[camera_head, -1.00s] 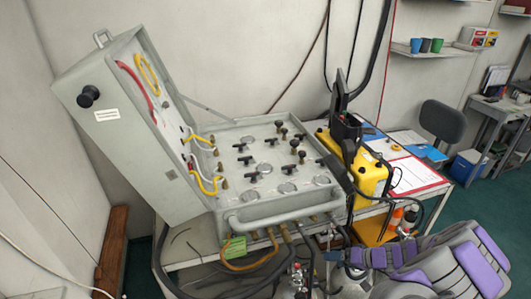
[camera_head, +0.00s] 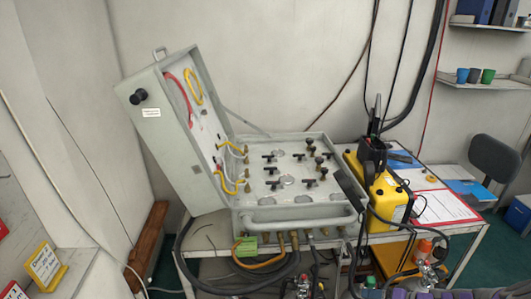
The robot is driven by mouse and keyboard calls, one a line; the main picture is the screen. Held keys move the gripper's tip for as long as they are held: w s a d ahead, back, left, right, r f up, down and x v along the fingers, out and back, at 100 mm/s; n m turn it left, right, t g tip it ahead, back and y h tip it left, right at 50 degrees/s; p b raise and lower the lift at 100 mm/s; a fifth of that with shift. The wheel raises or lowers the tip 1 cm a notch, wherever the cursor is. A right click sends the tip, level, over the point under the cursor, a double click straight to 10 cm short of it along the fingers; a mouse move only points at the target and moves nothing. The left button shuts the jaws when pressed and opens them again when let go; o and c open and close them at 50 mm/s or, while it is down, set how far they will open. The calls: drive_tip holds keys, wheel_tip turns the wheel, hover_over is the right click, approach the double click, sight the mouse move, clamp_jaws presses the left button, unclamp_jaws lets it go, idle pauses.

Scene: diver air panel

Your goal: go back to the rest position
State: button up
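The diver air panel (camera_head: 300,217) is a grey case on a table, with its lid (camera_head: 180,140) standing open at the left. Its face (camera_head: 290,170) carries several black valve handles and round gauges. Red and yellow hoses hang inside the lid. A thin strip of my purple and grey arm (camera_head: 430,294) shows along the bottom edge, right of the middle. My gripper's fingers cannot be made out; they seem to lie below the frame. No part of my arm visibly touches the panel.
A yellow case (camera_head: 385,200) with a black top stands right of the panel, beside a red-bordered sheet (camera_head: 443,207). Hoses and bottles crowd below the table. A chair (camera_head: 495,158) stands at the right. Signs (camera_head: 45,262) stand at the lower left. A brown beam (camera_head: 148,245) leans along the wall.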

drive_tip(key=s+a+r+n+g+y, duration=0.1)
drive_tip(key=s+a+r+n+g, duration=0.2)
drive_tip(key=a+r, duration=0.75)
drive_tip(key=s+a+r+n+g, duration=0.25)
drive_tip(key=a+r, duration=0.55)
drive_tip(key=a, duration=0.5)
drive_tip(key=s+r+m+g+h, duration=0.1)
drive_tip(key=s+r+h, duration=0.2)
drive_tip(key=s, duration=0.9)
drive_tip(key=s+r+m+g+h, duration=0.1)
drive_tip(key=s+h, duration=0.4)
drive_tip(key=s, duration=0.7)
drive_tip(key=shift+s+a+r+g, duration=0.15)
drive_tip(key=shift+s+r+g, duration=0.25)
drive_tip(key=shift+r+g, duration=0.65)
drive_tip(key=shift+d+r+t, duration=0.25)
drive_tip(key=shift+d+t, duration=0.05)
